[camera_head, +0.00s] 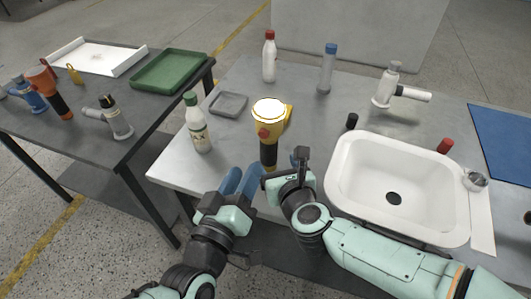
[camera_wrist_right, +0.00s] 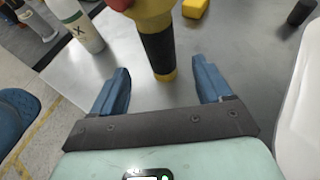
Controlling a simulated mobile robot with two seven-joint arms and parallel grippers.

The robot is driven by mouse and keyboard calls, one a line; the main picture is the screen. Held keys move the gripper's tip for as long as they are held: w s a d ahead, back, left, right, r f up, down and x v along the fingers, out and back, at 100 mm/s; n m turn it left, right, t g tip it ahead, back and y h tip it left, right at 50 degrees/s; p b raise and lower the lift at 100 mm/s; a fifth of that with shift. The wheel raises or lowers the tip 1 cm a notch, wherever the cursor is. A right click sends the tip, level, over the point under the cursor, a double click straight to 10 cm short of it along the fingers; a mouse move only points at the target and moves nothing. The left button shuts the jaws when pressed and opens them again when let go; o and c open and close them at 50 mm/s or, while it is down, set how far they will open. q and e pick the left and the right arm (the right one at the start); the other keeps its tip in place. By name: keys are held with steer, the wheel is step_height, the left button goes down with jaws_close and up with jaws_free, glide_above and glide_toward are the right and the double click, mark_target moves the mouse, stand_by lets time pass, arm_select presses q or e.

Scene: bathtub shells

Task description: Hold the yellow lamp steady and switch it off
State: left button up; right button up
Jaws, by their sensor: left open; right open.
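The yellow lamp (camera_head: 271,132) stands upright near the front edge of the middle table, its round top glowing white. It has a red knob (camera_head: 263,132) on its side and a black handle (camera_wrist_right: 158,50) below. My right gripper (camera_head: 282,163) is open just in front of the lamp. In the right wrist view its blue fingers (camera_wrist_right: 161,80) are spread to either side of the handle's lower end, with gaps on both sides. My left gripper (camera_head: 239,181) is open and empty at the table's front edge, left of the right gripper.
A white bottle with a green cap (camera_head: 197,125) and a grey tray (camera_head: 229,103) stand left of the lamp. A white sink (camera_head: 345,185) is to the right. A small black cap (camera_head: 351,121) lies between lamp and sink. Another table (camera_head: 100,140) holds tools and trays.

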mark_target(271, 155)
steer(key=x, duration=0.8)
steer(key=shift+w+f, duration=0.1)
steer(key=shift+w, duration=0.1)
steer(key=c, duration=1.2)
arm_select(q)
jaws_close()
arm_select(e)
steer(key=shift+o, duration=0.2)
